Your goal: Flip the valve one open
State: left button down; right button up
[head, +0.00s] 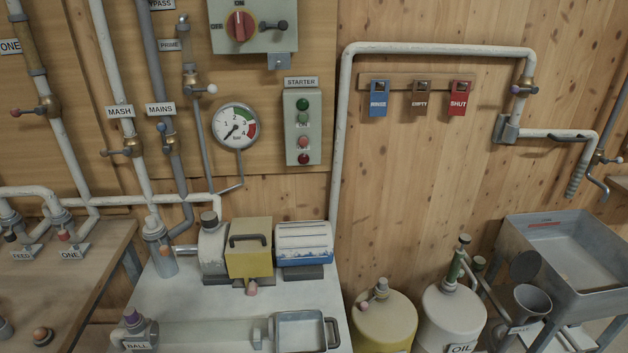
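A plate reading ONE (10,47) hangs at the upper left beside a sloping pale pipe. On that pipe is a brass valve (50,106) whose lever (30,111) points left, across the pipe, with a red knob at its end. A second plate reading ONE (73,252) stands on the left bench, below a pipe fitting with a pinkish-red knob (64,235). Neither of my grippers is in view.
The MASH valve (132,148) and MAINS valve (168,138) are on pipes to the right. A FEED plate (22,255) stands on the left bench (100,290). A pump with a yellow guard (249,252) stands on the white bench (205,300). The wall before the upper valve is unobstructed.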

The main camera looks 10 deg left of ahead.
aim_at(41, 110)
jog(key=u, duration=1.65)
jog(key=i+j+z, duration=0.15)
jog(key=z, duration=0.2)
jog(key=i+j+z, duration=0.1)
jog(key=j+z, duration=0.25)
jog(key=i+j+z, duration=0.1)
jog(key=z, duration=0.25)
